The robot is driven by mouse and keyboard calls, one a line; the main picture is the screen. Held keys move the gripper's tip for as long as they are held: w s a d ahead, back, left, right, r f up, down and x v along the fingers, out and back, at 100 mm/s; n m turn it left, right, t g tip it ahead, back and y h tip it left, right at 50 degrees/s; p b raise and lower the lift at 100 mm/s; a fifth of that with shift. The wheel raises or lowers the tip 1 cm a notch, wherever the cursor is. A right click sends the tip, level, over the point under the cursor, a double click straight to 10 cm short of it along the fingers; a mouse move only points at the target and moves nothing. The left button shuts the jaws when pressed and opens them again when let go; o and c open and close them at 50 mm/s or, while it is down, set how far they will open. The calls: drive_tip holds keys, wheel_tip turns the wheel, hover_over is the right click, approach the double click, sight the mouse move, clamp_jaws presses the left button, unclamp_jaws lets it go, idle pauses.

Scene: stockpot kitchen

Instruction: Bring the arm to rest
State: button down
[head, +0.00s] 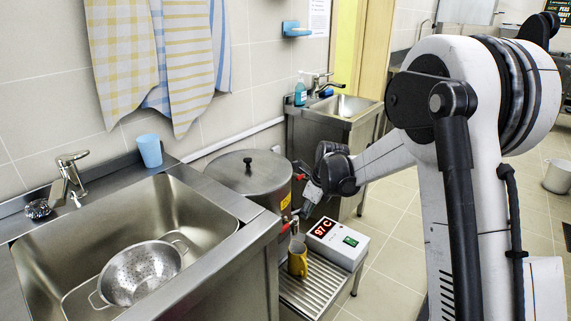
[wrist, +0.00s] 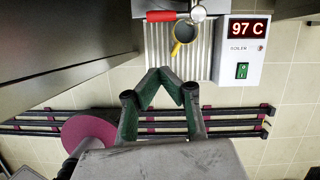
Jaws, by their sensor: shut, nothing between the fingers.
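My gripper (head: 306,203) is at the end of my arm, in front of the stockpot and above the drip tray. In the wrist view my gripper (wrist: 166,73) has its two green-grey fingers brought together at the tips, with nothing between them. The mug also shows in the wrist view (wrist: 175,48), beyond the fingertips and close to a red tap handle (wrist: 160,16).
The lidded steel stockpot (head: 238,174) stands left of my gripper. A white boiler box (head: 335,241) reads 97 C. A sink (head: 190,214) holds a colander (head: 142,272); a blue cup (head: 149,150) stands on its rim. Open tiled floor (head: 392,222) lies right of the box.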

drive_tip(key=s+d+r+n+t+h+p, duration=0.1)
drive_tip(key=s+d+r+n+t+p, duration=0.25)
drive_tip(key=s+r+n, duration=1.2)
drive_tip(key=s+d+r+n+p, duration=0.1)
drive_tip(key=s+r+n, duration=0.1)
drive_tip(key=s, duration=0.5)
drive_tip(key=s+d+r+n+t+h+p, duration=0.1)
drive_tip(key=s+d+r+n, duration=0.1)
drive_tip(key=s, duration=0.5)
drive_tip(key=s+d+r+n+p, duration=0.1)
drive_tip(key=s+r+n, duration=0.3)
drive_tip(key=s, duration=0.4)
drive_tip(key=shift+d+r+n+t+h, duration=0.25)
drive_tip(key=shift+n+t+h, duration=0.15)
drive_tip(key=shift+n, duration=0.45)
